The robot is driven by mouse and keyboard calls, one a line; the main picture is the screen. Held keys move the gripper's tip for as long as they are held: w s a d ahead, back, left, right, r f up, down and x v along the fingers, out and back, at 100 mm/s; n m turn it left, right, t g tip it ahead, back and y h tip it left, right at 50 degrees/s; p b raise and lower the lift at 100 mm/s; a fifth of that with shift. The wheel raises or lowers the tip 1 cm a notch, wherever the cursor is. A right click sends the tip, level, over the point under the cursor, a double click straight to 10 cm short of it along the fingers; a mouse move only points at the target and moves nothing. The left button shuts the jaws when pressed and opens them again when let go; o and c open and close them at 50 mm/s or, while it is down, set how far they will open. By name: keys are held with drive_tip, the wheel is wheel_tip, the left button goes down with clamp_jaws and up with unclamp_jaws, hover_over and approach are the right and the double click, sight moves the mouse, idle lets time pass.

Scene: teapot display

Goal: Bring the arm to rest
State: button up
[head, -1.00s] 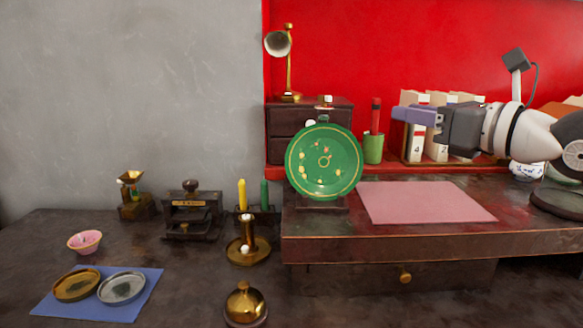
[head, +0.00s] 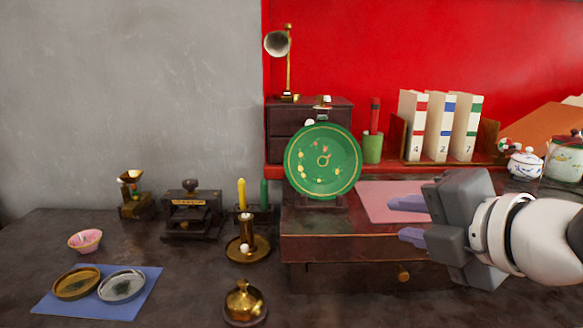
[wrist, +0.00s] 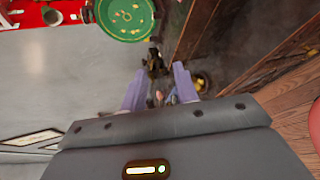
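My gripper (head: 406,219) is at the right of the head view, pointing left, in front of the raised wooden desk and the pink mat (head: 380,203). Its two purple fingers are spread apart with nothing between them. In the wrist view my gripper (wrist: 158,82) also shows its fingers apart, with only distant things seen through the gap. My forearm runs off the right edge of the head view. My gripper covers part of the mat and of the desk's right side.
A green plate (head: 323,160) stands upright on the desk, left of my gripper. Numbered binders (head: 437,126) stand behind it. A white teapot (head: 525,163) is at the right. A brass bell (head: 245,303) and a candle holder (head: 248,247) stand at the lower left.

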drive_tip(key=s+f+m+g+h, duration=0.2)
drive_tip(key=f+m+g, duration=0.1)
drive_tip(key=f+m, duration=0.9)
drive_tip(key=s+f+m+g+h, duration=0.3)
drive_tip(key=f+m, duration=0.8)
drive_tip(key=m, duration=0.2)
drive_tip(key=shift+s+d+f+m+g, duration=0.25)
drive_tip(key=shift+s+f+m+g, duration=0.05)
drive_tip(key=shift+f+g, duration=0.1)
